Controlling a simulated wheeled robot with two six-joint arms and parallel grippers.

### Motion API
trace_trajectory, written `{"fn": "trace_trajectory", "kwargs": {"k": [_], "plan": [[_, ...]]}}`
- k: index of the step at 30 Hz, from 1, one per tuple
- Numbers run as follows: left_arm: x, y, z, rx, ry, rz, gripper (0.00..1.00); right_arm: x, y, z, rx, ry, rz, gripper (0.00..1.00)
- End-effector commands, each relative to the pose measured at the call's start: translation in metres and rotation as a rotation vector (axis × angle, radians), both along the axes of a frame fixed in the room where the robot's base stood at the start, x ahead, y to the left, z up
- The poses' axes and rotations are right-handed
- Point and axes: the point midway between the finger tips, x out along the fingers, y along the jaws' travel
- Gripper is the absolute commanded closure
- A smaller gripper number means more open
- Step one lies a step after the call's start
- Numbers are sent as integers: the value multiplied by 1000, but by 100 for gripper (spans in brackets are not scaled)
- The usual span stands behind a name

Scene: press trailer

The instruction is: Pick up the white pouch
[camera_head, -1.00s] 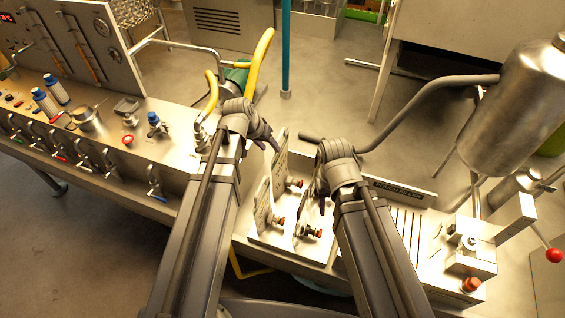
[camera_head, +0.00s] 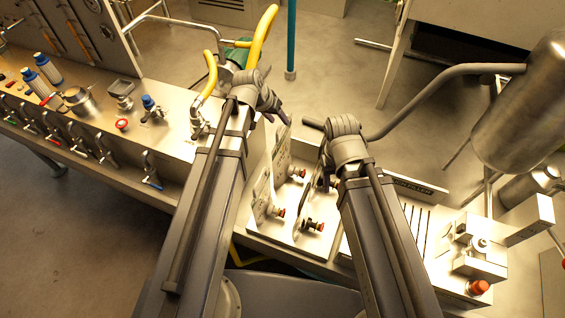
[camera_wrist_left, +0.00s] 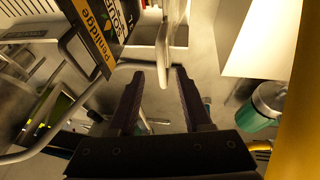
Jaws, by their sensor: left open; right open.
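I cannot single out the white pouch with certainty. Thin, pale upright plates (camera_head: 262,197) with red knobs stand on the bench in the head view, partly hidden by my arms. My left gripper (camera_head: 279,110) is above and behind these plates. In the left wrist view its two dark fingers (camera_wrist_left: 158,85) are spread apart with nothing gripped between them. A thin pale upright piece (camera_wrist_left: 163,55) shows just beyond the fingertips. My right gripper (camera_head: 326,172) is beside the plates on their right, its fingers mostly hidden behind its wrist.
A yellow hose (camera_head: 262,37) rises by a green pump (camera_head: 236,57) left of my left gripper. A curved grey pipe (camera_head: 425,92) runs to a metal tank (camera_head: 530,95) at right. A valve panel (camera_head: 100,130) lies at left. A dark sign (camera_wrist_left: 100,35) hangs near the left fingers.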

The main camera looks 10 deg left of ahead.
Motion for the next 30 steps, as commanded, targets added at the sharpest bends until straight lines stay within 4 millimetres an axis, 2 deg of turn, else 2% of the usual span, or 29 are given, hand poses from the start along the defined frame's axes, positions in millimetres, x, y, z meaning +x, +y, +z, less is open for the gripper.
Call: {"fn": "trace_trajectory", "kwargs": {"k": [8,18,27,30], "plan": [[5,-2,-9,0,0,0,50,0,0,-9,0,0,2,50],[22,-10,-46,0,0,1,50,0,0,-46,-2,0,9,50],[23,-11,-45,0,0,1,50,0,0,-45,-2,0,10,50],[23,-11,-45,0,0,1,62,0,0,-45,-2,0,10,50]]}}
